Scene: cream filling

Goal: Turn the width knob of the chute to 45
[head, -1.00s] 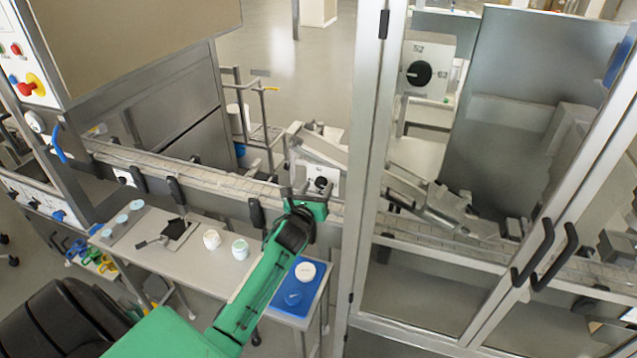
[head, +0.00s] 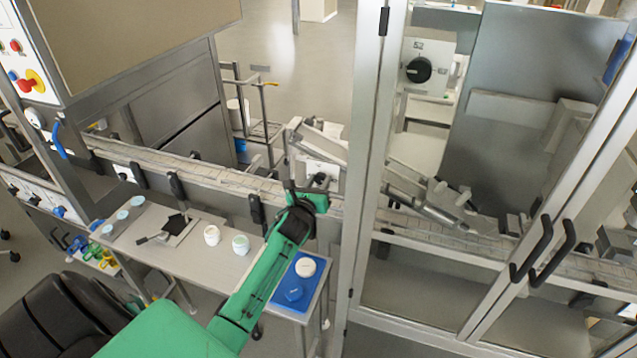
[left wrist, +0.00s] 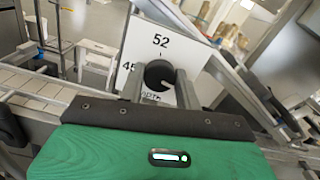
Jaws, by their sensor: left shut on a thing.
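The black width knob (left wrist: 158,75) sits on a white dial plate (left wrist: 190,58) in the left wrist view. The number 52 is printed above the knob and 45 to its left; lettering below is partly covered. My left gripper (left wrist: 159,82) has one finger on each side of the knob and is shut on it. The knob's pointer direction is not clear. In the head view the left gripper (head: 304,191) is in front of the plate (head: 318,171) at the conveyor's far side, and hides the knob. My right gripper is not in view.
The conveyor (head: 220,177) runs beneath the left gripper. A metal side table (head: 190,255) with jars and a blue tray (head: 299,308) stands in front. A framed glass door (head: 362,170) is close on the right, with another black knob (head: 418,69) behind it.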

